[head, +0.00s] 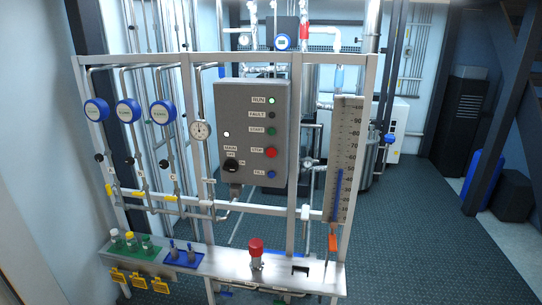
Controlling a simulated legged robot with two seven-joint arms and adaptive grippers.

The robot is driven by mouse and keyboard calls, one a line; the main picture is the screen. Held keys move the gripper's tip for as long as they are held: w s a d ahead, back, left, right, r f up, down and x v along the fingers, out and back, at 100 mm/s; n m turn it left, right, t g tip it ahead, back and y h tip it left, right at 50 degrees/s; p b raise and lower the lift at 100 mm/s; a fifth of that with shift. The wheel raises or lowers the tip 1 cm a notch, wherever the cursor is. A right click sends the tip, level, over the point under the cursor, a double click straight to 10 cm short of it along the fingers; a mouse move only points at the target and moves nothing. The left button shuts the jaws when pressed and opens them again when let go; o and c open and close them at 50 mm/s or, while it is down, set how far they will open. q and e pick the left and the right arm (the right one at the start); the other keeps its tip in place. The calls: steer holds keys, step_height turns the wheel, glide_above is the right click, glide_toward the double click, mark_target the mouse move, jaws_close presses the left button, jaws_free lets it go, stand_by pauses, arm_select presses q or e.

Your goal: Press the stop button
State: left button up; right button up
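The red stop button (270,152) is on the front of a grey control box (236,110), in the right-hand column. Its small label is blurred. Above it are a green start button (270,131), a dark fault lamp (271,115) and a bright green run lamp (271,100). Below it is a blue fill button (271,174). A black main switch (231,165) sits at the box's lower left, with a lit white lamp (226,134) above it. Nothing covers the red button. Neither of my grippers shows in the head view.
The box hangs on a metal frame with pipes, blue round gauges (129,111) and a vertical scale (345,160). A bench shelf (212,264) below carries a red-topped fitting (256,247) and capped bottles (131,241). Open floor (440,240) lies to the right.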

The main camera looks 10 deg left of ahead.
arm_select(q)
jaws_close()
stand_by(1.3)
